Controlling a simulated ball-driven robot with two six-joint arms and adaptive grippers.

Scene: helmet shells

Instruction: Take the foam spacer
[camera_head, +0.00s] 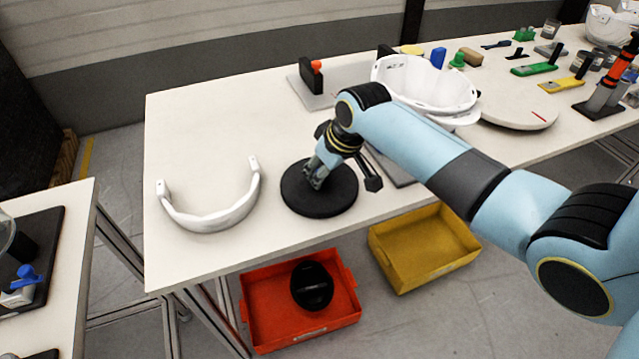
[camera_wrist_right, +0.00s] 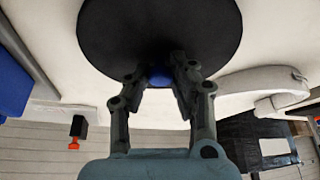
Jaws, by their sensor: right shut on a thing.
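My right gripper (camera_head: 312,182) reaches down over a round black disc (camera_head: 335,202) on the white table. In the right wrist view, the fingertips (camera_wrist_right: 159,78) are closed in on a small blue piece (camera_wrist_right: 158,74), just at the edge of the black disc (camera_wrist_right: 165,30). The blue piece is mostly hidden by the fingers; it may be the foam spacer, but I cannot tell for sure. I cannot tell whether it touches the disc. My left gripper is in neither view.
A white curved band (camera_head: 210,220) lies left of the disc. A white shell (camera_head: 425,85) and a round white plate (camera_head: 520,112) are to the right. Below the table edge are a red bin (camera_head: 262,335) holding a black oval part and an empty yellow bin (camera_head: 425,250).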

